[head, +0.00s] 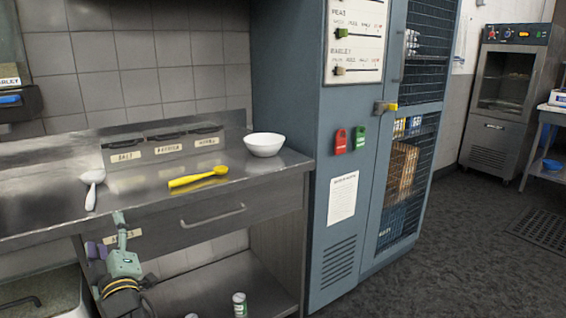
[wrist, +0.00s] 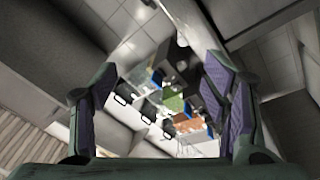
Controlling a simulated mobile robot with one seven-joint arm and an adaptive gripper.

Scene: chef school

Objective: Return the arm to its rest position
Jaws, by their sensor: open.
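My arm, green with a dark and yellow banded joint, shows at the lower left of the head view, in front of the steel counter's drawer front. My gripper (head: 98,250) has purple pads and is small and partly hidden in that view. In the wrist view my gripper (wrist: 155,112) is open, its two purple-padded fingers well apart. Nothing is between them; only the distant, tilted room shows there. The gripper is below the level of the countertop and apart from the items on it. Whether it touches the drawer front I cannot tell.
Cans (head: 240,303) stand on the lower shelf. A blue-grey cabinet (head: 310,215) stands right of it. The floor (head: 460,250) farther right is clear.

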